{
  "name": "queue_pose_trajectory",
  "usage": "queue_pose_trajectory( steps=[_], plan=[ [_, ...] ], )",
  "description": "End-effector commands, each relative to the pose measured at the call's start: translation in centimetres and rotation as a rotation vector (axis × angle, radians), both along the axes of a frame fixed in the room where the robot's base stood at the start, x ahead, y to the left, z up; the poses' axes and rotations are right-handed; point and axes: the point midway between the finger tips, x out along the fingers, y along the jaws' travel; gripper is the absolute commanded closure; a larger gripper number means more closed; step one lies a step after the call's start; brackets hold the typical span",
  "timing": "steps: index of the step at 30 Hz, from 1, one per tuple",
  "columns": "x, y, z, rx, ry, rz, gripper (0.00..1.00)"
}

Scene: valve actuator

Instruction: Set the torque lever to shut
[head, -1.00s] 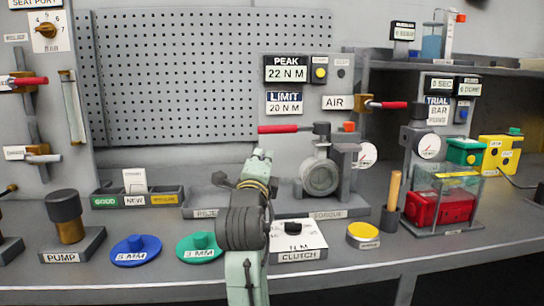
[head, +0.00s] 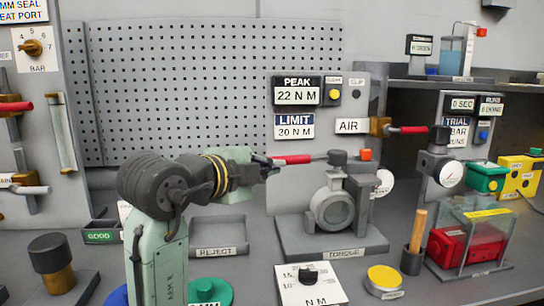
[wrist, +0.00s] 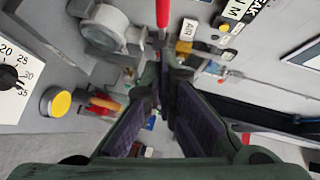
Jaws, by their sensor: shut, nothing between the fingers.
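The torque lever has a red handle (head: 292,159) on a grey rod that points left from the dark cap (head: 337,157) above the round grey valve body (head: 332,209). The valve stands on a grey base with a TORQUE label (head: 344,254). My gripper (head: 271,162) is shut and empty, with its tips at the handle's free left end; I cannot tell whether they touch. In the wrist view, the red handle (wrist: 162,14) shows at the top, beyond the closed fingertips (wrist: 165,66).
The PEAK display (head: 297,91) reads 22 N M and the LIMIT plate (head: 294,126) 20 N M. A second red lever (head: 410,129) by the AIR label points right. A dial box (head: 310,284) and a yellow button (head: 384,280) stand in front. The pegboard (head: 200,85) is behind.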

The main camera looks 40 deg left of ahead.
Motion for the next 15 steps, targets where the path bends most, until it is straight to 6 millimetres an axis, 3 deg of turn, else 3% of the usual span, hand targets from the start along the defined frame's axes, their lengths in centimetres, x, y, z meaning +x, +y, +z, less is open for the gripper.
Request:
queue_pose_trajectory(
  steps=[15],
  plan=[
    [9.6, 1.7, -1.6, -0.002, -0.001, 0.003, 1.00]
  ],
)
